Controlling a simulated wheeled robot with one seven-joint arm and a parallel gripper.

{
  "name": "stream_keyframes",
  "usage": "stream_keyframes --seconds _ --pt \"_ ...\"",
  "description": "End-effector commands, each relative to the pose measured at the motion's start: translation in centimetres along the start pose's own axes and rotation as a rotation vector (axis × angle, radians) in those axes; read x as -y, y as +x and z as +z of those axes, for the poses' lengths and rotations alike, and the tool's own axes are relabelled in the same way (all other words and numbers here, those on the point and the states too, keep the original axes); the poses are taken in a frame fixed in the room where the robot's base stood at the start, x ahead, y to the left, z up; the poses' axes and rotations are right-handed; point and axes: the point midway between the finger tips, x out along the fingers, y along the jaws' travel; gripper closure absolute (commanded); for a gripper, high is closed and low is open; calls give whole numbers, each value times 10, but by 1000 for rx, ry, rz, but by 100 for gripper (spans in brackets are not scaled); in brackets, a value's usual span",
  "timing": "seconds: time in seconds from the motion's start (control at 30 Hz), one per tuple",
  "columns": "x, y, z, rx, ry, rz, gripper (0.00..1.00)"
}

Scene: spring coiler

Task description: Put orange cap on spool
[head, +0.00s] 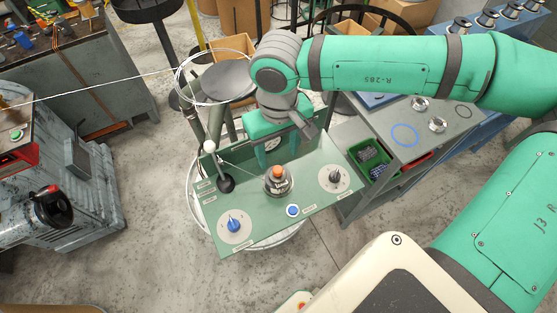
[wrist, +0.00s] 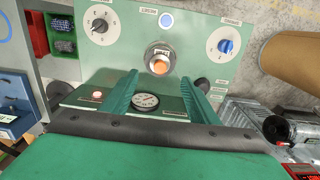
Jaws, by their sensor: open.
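An orange round cap (head: 278,172) sits in a metal collar (head: 278,185) at the middle of a green control panel (head: 262,216). The cap also shows in the wrist view (wrist: 159,65), top centre, with the collar around it. My gripper (head: 278,150) is open and empty at the panel's back edge, just behind the cap. In the wrist view its two green fingers (wrist: 160,84) are spread, with the cap beyond their tips and not touched. Small metal spool-like pieces (head: 438,125) stand on the grey bench; I cannot tell which one is the task's spool.
The panel carries a blue knob (head: 234,226), a dark knob (head: 335,176), a blue button (head: 292,210), a black ball-ended lever (head: 226,184) and a gauge (wrist: 146,100). A green bin (head: 371,160) is right of the panel. Several spools (head: 487,18) stand at the far right.

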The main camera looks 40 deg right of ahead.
Motion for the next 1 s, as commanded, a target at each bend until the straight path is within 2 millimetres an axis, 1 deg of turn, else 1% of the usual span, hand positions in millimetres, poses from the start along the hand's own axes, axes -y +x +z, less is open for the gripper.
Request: stream_keyframes --seconds 0.03,0.1,0.2,0.3,0.47,1.0 --pt "0 -9 0 -1 0 2 45" --pt "0 -20 0 -1 0 1 45" --pt "0 -31 0 0 -1 1 45" --pt "0 -37 0 0 -1 0 45" --pt "-1 -40 1 1 2 -1 45" --pt "-1 -40 1 1 3 0 45"
